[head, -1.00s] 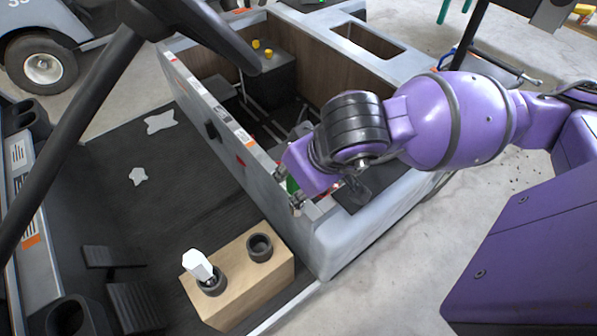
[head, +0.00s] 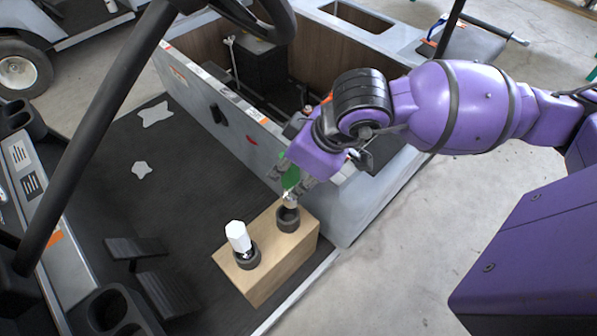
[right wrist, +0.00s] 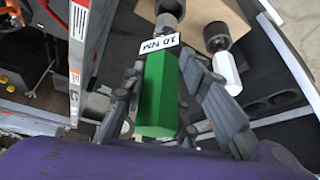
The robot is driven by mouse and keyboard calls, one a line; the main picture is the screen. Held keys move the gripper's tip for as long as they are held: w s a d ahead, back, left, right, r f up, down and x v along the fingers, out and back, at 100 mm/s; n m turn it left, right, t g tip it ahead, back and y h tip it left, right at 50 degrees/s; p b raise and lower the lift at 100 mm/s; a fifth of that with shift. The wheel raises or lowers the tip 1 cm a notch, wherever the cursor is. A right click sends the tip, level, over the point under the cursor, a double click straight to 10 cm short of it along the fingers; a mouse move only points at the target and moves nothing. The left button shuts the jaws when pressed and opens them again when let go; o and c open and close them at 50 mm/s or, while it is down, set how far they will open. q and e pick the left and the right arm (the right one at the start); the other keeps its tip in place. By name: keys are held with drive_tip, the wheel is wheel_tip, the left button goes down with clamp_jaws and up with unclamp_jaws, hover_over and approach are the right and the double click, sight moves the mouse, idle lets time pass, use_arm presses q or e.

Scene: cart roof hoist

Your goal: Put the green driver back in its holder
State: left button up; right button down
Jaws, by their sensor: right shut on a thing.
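The green driver (head: 291,178) is in my right gripper (head: 293,186), which is shut on its green handle. The handle also shows between the fingers in the right wrist view (right wrist: 158,92), with a "10 NM" tag (right wrist: 160,44) below its grip. The holder is a wooden block (head: 262,285) with two dark round cups. The driver's lower metal end is at the mouth of the right cup (head: 288,219); I cannot tell how far inside it is. A white driver (head: 238,236) stands in the left cup (head: 247,257). My left gripper is not in view.
The holder stands on the cart's dark floor (head: 110,215), beside the grey side panel (head: 215,100). A black steering column (head: 100,130) crosses the left. Pedals (head: 135,248) lie left of the holder. Bare concrete (head: 420,235) is to the right.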

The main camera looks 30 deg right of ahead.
drive_tip(key=shift+w+a+r+n, duration=0.15)
drive_tip(key=shift+a+r+n, duration=0.05)
drive_tip(key=shift+a+n, duration=0.4)
drive_tip(key=shift+d, duration=0.2)
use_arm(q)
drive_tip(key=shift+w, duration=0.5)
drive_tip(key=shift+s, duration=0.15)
